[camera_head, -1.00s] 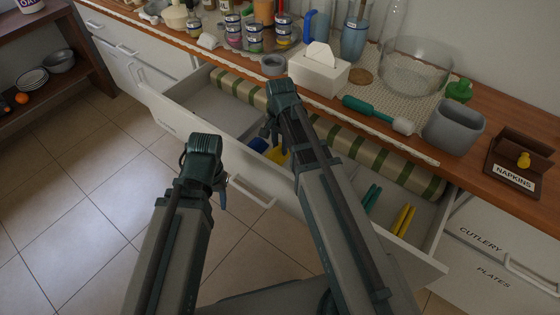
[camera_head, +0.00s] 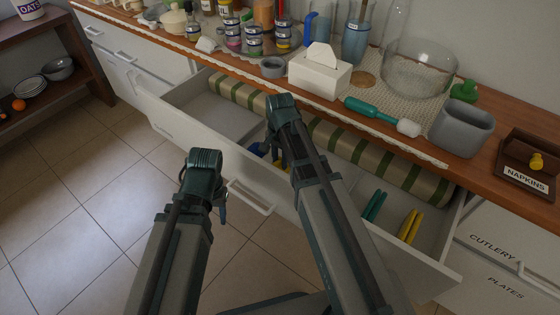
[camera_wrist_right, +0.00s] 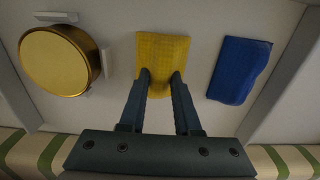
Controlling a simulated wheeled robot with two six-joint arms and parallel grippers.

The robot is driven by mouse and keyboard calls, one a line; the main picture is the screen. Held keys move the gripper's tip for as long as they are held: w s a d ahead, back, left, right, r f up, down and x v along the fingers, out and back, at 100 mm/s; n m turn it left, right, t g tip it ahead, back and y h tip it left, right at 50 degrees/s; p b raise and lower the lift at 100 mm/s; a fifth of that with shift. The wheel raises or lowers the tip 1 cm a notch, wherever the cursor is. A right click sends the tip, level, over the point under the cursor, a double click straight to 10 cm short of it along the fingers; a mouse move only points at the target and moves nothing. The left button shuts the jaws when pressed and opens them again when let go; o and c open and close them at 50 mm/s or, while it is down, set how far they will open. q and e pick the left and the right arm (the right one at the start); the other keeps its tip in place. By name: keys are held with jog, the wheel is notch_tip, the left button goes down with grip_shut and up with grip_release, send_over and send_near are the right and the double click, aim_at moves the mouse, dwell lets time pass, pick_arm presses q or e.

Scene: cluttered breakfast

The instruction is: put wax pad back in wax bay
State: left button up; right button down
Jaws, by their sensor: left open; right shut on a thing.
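In the right wrist view a yellow pad (camera_wrist_right: 162,52) lies between the two fingertips of my right gripper (camera_wrist_right: 160,76), which is shut on it. A blue pad (camera_wrist_right: 239,70) lies to its right, apart from it. A round gold tin (camera_wrist_right: 60,60) is at the left. In the head view my right gripper (camera_head: 276,150) reaches into the open drawer (camera_head: 215,115), and the arm mostly hides the pads. A bit of the blue pad (camera_head: 258,149) shows beside the fingers. My left gripper (camera_head: 221,203) is open and empty in front of the drawer. No wax label is readable.
A green-striped roll (camera_head: 350,150) runs along the drawer's back. Green (camera_head: 374,206) and yellow (camera_head: 409,226) utensils lie in its right part. The counter above holds a tissue box (camera_head: 320,75), a grey bin (camera_head: 462,128) and a glass bowl (camera_head: 418,70).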

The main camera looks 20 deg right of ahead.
jog(key=shift+f, duration=0.25)
jog(key=c, duration=0.6)
grip_release()
jog(key=shift+r, duration=0.15)
jog(key=r+p, duration=1.3)
jog(key=shift+d+r+p, duration=0.35)
jog(key=shift+r+p, duration=0.05)
jog(key=s+a+r+n+p, duration=0.3)
jog(key=s+a+n, duration=0.1)
jog(key=s, duration=0.1)
jog(key=s+a+r+n+p, duration=0.3)
jog(key=s+r+n+p, duration=0.1)
jog(key=n, duration=0.1)
jog(key=s+a+r+n+h+p, duration=0.1)
jog(key=s+a+r+n+p, duration=0.2)
jog(key=s+a+n, duration=0.1)
jog(key=shift+s+a+r+n+p, duration=0.2)
jog(key=shift+s+n, duration=0.1)
jog(key=shift+s, duration=0.1)
jog(key=shift+s+a+r+n+p, duration=0.1)
jog(key=shift+s+r+n+p, duration=0.1)
jog(key=shift+s+n, duration=0.15)
